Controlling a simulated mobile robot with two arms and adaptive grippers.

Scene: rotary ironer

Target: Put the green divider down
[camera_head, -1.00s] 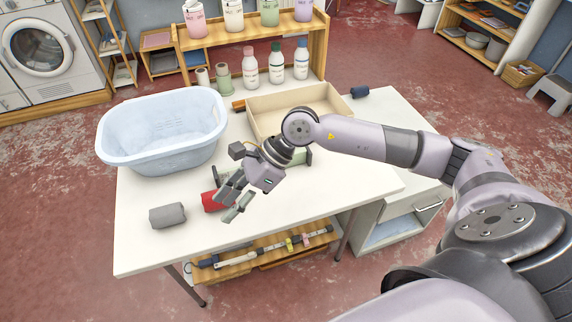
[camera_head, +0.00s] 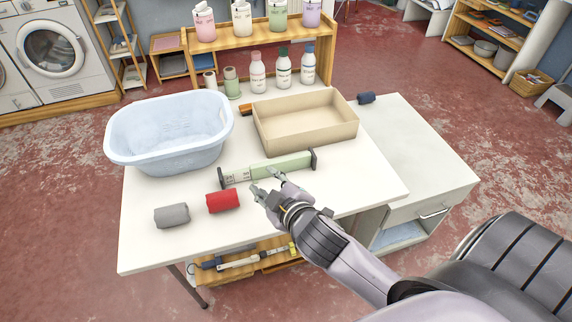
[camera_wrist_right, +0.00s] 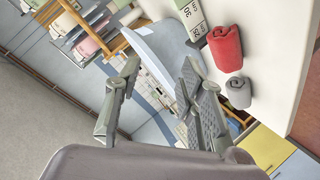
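The green divider (camera_head: 280,166) is a long pale green bar with dark end plates and a printed scale at its left end. It lies on the white table (camera_head: 345,190) in front of the beige tray. Part of it also shows at the top of the right wrist view (camera_wrist_right: 190,14). My right gripper (camera_head: 263,182) is just in front of the divider, near its middle. Its fingers are spread with nothing between them, as the right wrist view (camera_wrist_right: 158,68) also shows. My left gripper is not in view.
A red roll (camera_head: 222,201) and a grey roll (camera_head: 172,215) lie front left. A blue basin (camera_head: 170,135) stands at the left, the empty beige tray (camera_head: 305,118) behind the divider. Bottles (camera_head: 283,70) stand at the back. The table's front right is clear.

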